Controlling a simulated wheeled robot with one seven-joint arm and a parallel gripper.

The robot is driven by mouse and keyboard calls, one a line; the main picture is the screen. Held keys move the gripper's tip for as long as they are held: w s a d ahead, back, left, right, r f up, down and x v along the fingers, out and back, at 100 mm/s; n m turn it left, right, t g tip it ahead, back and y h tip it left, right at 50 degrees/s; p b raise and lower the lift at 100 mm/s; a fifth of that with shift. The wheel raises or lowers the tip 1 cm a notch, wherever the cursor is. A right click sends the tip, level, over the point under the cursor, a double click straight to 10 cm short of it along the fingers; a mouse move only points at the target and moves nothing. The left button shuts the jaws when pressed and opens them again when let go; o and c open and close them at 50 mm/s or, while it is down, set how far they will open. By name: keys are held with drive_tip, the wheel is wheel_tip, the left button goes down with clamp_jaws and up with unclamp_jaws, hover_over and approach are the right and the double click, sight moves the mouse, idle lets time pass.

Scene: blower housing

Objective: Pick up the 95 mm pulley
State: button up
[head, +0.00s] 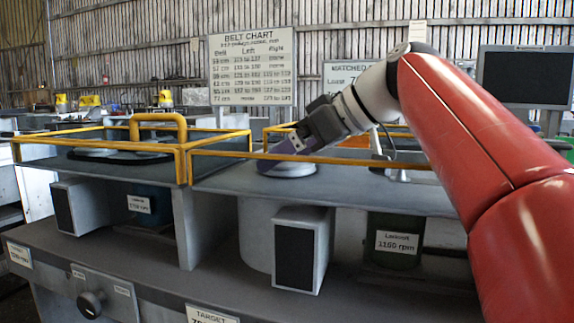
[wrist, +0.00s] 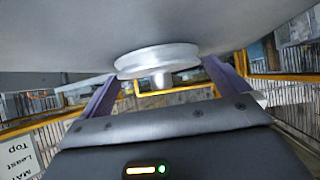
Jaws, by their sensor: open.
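A silver grooved pulley (head: 292,170) lies flat on the grey bench top inside the right yellow-railed bay. No size mark on it is readable. In the wrist view, which looks inverted, the same pulley (wrist: 157,60) shows its round rim and a short central stub. My gripper (head: 280,158) comes down over it at a slant from the upper right. Its purple fingers are open, one on each side of the pulley in the wrist view (wrist: 160,72). Contact with the rim cannot be told. One finger partly hides the pulley in the head view.
Yellow rails (head: 230,155) edge both bays, and a yellow hoop (head: 158,118) rises at the left one. Large flat discs (head: 120,155) lie in the left bay. A small silver part (head: 398,175) stands right of the pulley. A belt chart (head: 253,68) hangs behind.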

drive_tip(key=c, duration=0.9)
wheel_tip(320, 180, up, 8)
drive_tip(key=p, duration=0.3)
drive_tip(key=shift+p, duration=0.35)
drive_tip(key=shift+r, duration=1)
drive_tip(key=shift+s, duration=0.1)
drive_tip(key=s+d+r+b, duration=0.1)
drive_tip(key=s+d+r, duration=0.1)
drive_tip(key=s, duration=0.6)
drive_tip(key=shift+s+d, duration=0.15)
drive_tip(key=shift+s, duration=0.15)
